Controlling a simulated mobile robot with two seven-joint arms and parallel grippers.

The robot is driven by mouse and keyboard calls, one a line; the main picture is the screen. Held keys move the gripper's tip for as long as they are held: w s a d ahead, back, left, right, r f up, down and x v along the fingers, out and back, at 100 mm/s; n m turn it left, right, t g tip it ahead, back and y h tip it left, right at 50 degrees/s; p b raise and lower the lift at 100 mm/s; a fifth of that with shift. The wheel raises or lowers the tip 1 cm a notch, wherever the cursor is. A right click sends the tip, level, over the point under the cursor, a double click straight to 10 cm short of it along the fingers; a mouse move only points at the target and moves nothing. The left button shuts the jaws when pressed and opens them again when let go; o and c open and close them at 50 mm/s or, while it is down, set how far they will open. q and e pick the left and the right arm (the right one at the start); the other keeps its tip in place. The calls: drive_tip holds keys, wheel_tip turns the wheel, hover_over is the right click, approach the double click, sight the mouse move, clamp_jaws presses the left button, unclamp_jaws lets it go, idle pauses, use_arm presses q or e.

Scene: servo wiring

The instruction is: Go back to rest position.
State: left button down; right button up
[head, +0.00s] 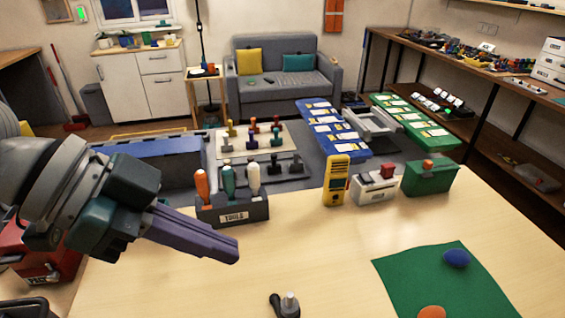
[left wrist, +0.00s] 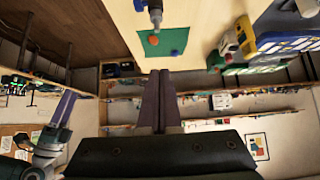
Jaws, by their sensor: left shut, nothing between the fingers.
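My left gripper (head: 233,248) comes in from the left in the head view. Its purple fingers are together, with nothing between them, above the light wooden table (head: 330,240). In the left wrist view the same fingers (left wrist: 158,90) lie side by side, clear of the table. What looks like my right gripper (left wrist: 64,106) shows at the left of that view, small, its fingers too unclear to judge. A dark grey part with a light metal stub (head: 288,304) sits at the table's near edge, apart from my left gripper.
A green mat (head: 410,281) with a blue piece (head: 456,258) and an orange piece (head: 432,312) lies at right. A holder (head: 232,208) with screwdriver-like handles stands just beyond my left fingers. A yellow device (head: 335,180) and green box (head: 430,177) line the far edge. The table's middle is clear.

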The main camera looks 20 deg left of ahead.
use_arm(q)
drive_tip(key=shift+s+a+r, duration=0.2)
drive_tip(key=shift+r, duration=0.15)
drive_tip(key=shift+d, duration=0.1)
drive_tip(key=s+d+f+n+y, duration=0.2)
drive_tip(key=s+d+f, duration=0.15)
drive_tip(key=s, duration=0.25)
drive_tip(key=s+a+n+g+y, duration=0.2)
drive_tip(key=s+a+n+y, duration=0.35)
drive_tip(key=n, duration=0.25)
wheel_tip(320, 180, up, 29)
drive_tip(key=p, duration=2.9)
drive_tip(key=shift+r+m+p, duration=0.15)
drive_tip(key=shift+m+p, duration=0.15)
drive_tip(key=shift+m, duration=0.1)
